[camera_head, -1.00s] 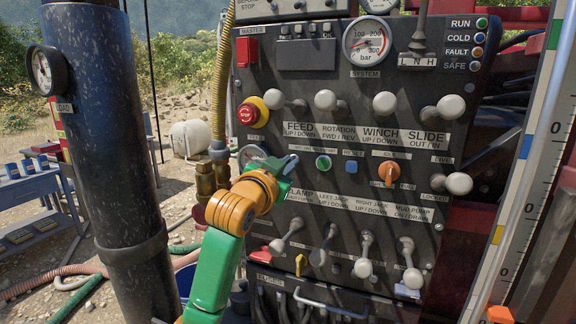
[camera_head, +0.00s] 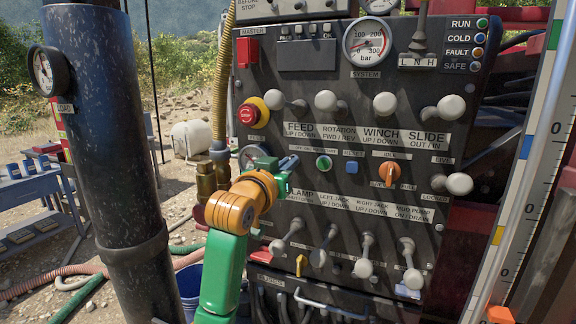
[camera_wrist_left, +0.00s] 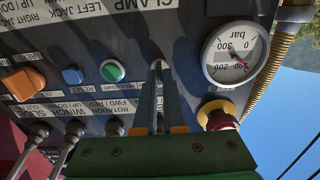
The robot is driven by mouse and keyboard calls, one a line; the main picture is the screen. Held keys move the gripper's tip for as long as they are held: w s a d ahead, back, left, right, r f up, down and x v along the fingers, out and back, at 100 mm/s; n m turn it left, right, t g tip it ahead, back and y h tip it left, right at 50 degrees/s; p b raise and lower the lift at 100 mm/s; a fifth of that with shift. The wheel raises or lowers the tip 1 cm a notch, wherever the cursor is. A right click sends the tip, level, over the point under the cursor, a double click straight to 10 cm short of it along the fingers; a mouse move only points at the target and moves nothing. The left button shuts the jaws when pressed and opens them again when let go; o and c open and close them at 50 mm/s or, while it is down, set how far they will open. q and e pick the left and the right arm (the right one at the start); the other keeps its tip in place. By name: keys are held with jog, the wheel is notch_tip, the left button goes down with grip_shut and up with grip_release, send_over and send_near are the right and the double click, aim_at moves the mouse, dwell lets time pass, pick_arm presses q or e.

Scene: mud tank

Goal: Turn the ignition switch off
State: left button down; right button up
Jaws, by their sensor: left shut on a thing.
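The ignition switch sits on the dark control panel (camera_head: 425,215), left of the green button (camera_head: 323,162), under a small label strip partly reading run and start. My left gripper (camera_head: 291,162) covers it in the head view, so its position cannot be read. In the left wrist view my left gripper (camera_wrist_left: 158,78) has its two fingers close together against the panel. They are shut on the small ignition switch, which is mostly hidden between the tips. My right gripper is in neither view.
Close by are a red emergency stop (camera_head: 248,114), a small gauge (camera_head: 252,156), a blue button (camera_head: 351,167) and an orange knob (camera_head: 388,174). Rows of grey-knobbed levers stick out above and below. A thick dark column (camera_head: 110,150) stands left of my arm.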

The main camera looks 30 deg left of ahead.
pick_arm(q)
jog(key=c, duration=1)
grip_release()
jog(key=shift+s, duration=0.15)
jog(key=b+v, duration=0.3)
jog(key=v, duration=0.4)
jog(key=shift+s, duration=0.25)
jog(key=shift+w+r, duration=0.1)
jog(key=shift+w, duration=0.05)
